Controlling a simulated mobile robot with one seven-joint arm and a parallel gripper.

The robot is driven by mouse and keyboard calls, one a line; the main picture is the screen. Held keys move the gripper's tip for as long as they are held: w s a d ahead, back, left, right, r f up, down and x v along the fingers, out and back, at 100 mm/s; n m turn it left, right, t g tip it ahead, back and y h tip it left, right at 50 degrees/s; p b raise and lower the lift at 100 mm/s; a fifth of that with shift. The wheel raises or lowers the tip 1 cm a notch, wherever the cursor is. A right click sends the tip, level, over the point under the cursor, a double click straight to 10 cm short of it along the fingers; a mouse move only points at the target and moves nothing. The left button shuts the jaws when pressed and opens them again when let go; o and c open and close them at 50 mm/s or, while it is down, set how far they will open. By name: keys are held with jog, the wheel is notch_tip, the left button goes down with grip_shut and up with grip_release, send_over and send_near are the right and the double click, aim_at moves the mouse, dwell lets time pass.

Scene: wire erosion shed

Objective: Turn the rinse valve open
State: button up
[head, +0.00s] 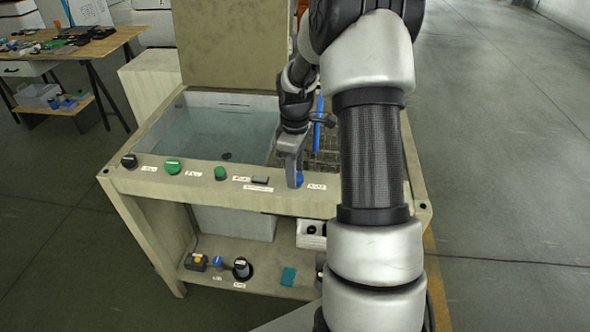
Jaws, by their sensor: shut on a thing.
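A blue knob (299,179) stands on the front ledge of the bench (228,199), beside a small white label (317,187) too small to read. My gripper (296,182) points down at this knob and is shut on it. The fingers hide part of the knob, so how far it is turned cannot be told. Whether the blue knob is the rinse valve cannot be read from the label.
A black knob (129,161), a green knob (172,166) and another green knob (220,173) stand along the same ledge to the left. Behind is a water-filled tank (205,130). A lower shelf (262,283) holds several small items. Open floor lies to the right.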

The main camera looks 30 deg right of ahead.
jog(key=shift+w+n, duration=0.1)
jog(key=shift+n, duration=0.2)
jog(key=o, duration=1.1)
jog(key=shift+c, duration=0.2)
jog(key=shift+r, duration=0.1)
notch_tip(320, 180, up, 17)
jog(key=p, duration=0.1)
jog(key=shift+r+p, duration=0.15)
jog(key=shift+p, duration=0.15)
